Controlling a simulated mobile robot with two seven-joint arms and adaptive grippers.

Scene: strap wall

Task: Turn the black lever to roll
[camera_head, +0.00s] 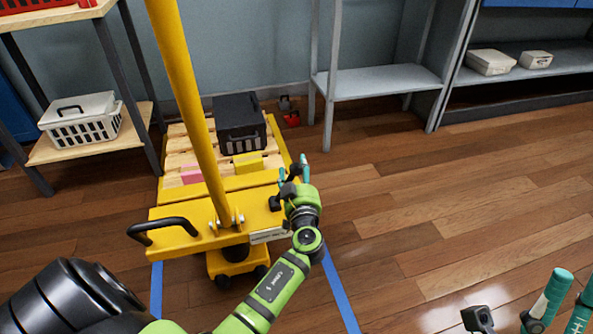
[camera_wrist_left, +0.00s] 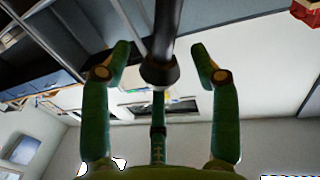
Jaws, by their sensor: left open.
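A yellow pallet truck (camera_head: 240,208) with a tall yellow mast stands at the left centre in the head view. My left gripper (camera_head: 293,171) is at the right side of its body, with its fingers apart. In the left wrist view, a black lever (camera_wrist_left: 160,72) with a rounded end lies between the spread fingers of my left gripper (camera_wrist_left: 158,58); I cannot tell whether they touch it. In the head view the fingers partly hide this spot. A curved black handle (camera_head: 162,224) is on the truck's left. My right gripper (camera_head: 568,298) shows teal fingers, cut off at the lower right.
A wooden pallet (camera_head: 178,150) bears a black crate (camera_head: 239,124), a yellow block (camera_head: 248,163) and a pink block (camera_head: 191,173). A shelf with a white basket (camera_head: 84,119) stands left, a grey shelf (camera_head: 385,82) behind. Blue floor tape (camera_head: 340,290) runs alongside. Floor at right is clear.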

